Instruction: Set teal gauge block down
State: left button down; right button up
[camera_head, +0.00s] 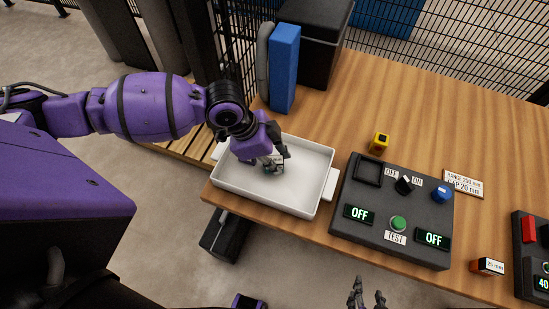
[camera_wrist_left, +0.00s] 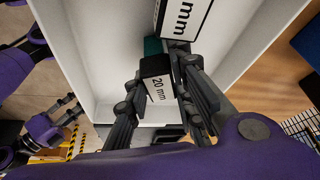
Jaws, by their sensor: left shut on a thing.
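The teal gauge block (camera_wrist_left: 152,46) has a black end with a white "20 mm" label and sits between my left gripper's fingers. My left gripper (camera_head: 272,163) reaches down into the white tray (camera_head: 231,185) and is shut on the block. In the left wrist view, my left gripper (camera_wrist_left: 165,98) has one finger on each side of it. The fingers hide most of the block in the head view. I cannot tell whether it touches the tray floor. My right gripper (camera_head: 367,296) is open and empty at the bottom edge of the head view.
Another block with a white "mm" label (camera_wrist_left: 185,18) shows beyond the teal one. Right of the tray stand a dark control box (camera_head: 368,232) reading OFF, a yellow block (camera_head: 379,142) and a "25 mm" block (camera_head: 487,267). A blue upright block (camera_head: 284,68) stands behind the tray.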

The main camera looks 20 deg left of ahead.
pick_arm(q)
jog(key=shift+f, duration=0.1)
jog(key=c, duration=1.5)
grip_release()
jog(key=p+v, duration=0.1)
jog(key=v, duration=1.1)
